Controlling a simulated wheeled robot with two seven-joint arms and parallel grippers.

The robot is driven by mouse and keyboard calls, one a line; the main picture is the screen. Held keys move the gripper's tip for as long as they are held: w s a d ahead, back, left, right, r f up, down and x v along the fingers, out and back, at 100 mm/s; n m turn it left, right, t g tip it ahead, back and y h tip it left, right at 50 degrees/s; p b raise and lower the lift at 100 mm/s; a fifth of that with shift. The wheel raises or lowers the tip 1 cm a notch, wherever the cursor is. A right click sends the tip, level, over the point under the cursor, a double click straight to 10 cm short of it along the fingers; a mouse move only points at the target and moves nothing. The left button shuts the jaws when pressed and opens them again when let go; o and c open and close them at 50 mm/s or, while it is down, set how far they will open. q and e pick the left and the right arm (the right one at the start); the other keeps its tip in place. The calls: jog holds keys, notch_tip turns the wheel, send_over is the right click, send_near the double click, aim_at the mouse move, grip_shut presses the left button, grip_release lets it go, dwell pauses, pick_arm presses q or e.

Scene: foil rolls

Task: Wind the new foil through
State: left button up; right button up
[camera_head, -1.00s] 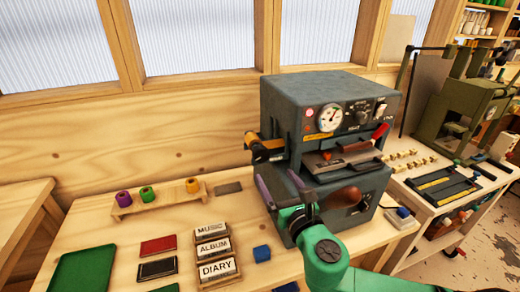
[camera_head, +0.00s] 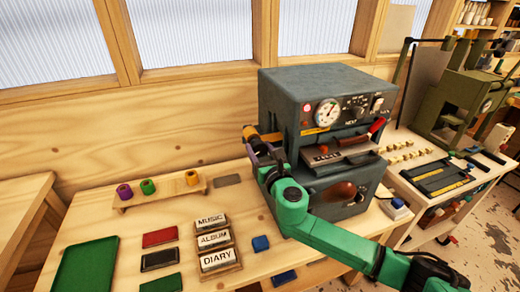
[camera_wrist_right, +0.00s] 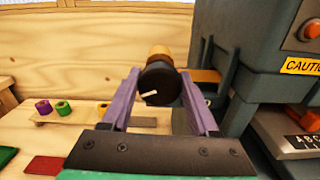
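The grey stamping press (camera_head: 320,92) stands on the bench. An orange-gold foil roll (camera_head: 270,138) with a black knob (camera_wrist_right: 160,88) sticks out of its left side. My right gripper (camera_head: 258,155) is at this roll. In the right wrist view its purple fingers (camera_wrist_right: 160,100) stand apart on either side of the knob, and small gaps seem to show beside it. Purple (camera_head: 124,192), green (camera_head: 147,187) and yellow (camera_head: 192,178) foil rolls stand on a wooden rack (camera_head: 160,197) at the left. I cannot make out a foil strip through the press. My left gripper is not in view.
Type blocks reading MUSIC, ALBUM and DIARY (camera_head: 215,262) lie in front of the press. Red (camera_head: 160,237) and black (camera_head: 160,259) covers and a green tray (camera_head: 85,265) lie to the left. A wooden wall closes the back. Another bench with a green machine (camera_head: 460,110) is at the right.

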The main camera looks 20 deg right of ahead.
jog(key=shift+m, duration=0.4)
jog(key=m+b, duration=0.1)
jog(key=m, duration=0.2)
jog(key=shift+f+m, duration=0.1)
jog(key=shift+m, duration=0.2)
jog(key=m+b, duration=0.1)
jog(key=m, duration=0.4)
jog(key=shift+d, duration=0.1)
jog(key=m+b, duration=0.1)
jog(key=m, duration=0.4)
jog(key=shift+f, duration=0.1)
jog(key=m, duration=0.5)
jog(key=shift+b, duration=0.3)
jog(key=shift+f+m, duration=0.1)
jog(key=shift+m, duration=0.2)
jog(key=o, duration=1.4)
